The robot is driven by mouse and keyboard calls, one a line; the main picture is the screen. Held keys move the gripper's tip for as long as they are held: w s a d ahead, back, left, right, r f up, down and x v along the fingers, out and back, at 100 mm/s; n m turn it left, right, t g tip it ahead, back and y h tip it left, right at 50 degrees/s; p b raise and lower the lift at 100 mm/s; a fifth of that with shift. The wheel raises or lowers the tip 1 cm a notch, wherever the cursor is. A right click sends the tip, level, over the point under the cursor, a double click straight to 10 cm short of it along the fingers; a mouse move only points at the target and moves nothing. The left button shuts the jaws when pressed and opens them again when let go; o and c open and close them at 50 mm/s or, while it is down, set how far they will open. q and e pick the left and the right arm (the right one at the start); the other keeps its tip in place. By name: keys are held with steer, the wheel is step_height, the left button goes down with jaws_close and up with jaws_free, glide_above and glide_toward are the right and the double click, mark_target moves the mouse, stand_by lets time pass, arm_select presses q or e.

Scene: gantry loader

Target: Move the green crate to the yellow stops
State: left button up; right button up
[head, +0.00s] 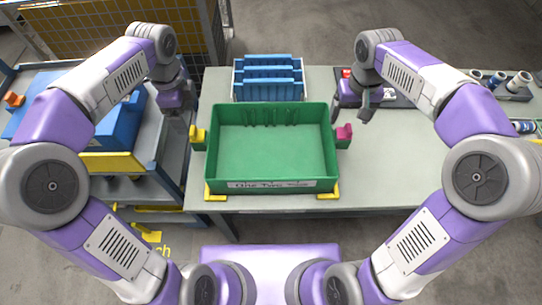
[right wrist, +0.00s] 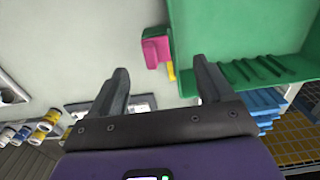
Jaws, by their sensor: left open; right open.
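The green crate (head: 270,150) sits upright and looks empty on the grey table, its front corners at the two yellow stops (head: 214,197); the right stop also shows (head: 329,192). I cannot tell if they touch. The crate has a yellow handle (head: 198,138) on its left and a magenta handle (head: 343,133) on its right. My left gripper (head: 177,108) is empty, beyond and left of the yellow handle. My right gripper (head: 352,110) is open and empty, just behind the magenta handle. In the right wrist view its fingers (right wrist: 160,85) are apart from the handle (right wrist: 157,50) and crate (right wrist: 235,30).
A blue ribbed rack (head: 268,78) stands right behind the crate. A cart with blue bins (head: 115,130) stands left of the table. The table right of the crate is clear.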

step_height(320, 180, up, 4)
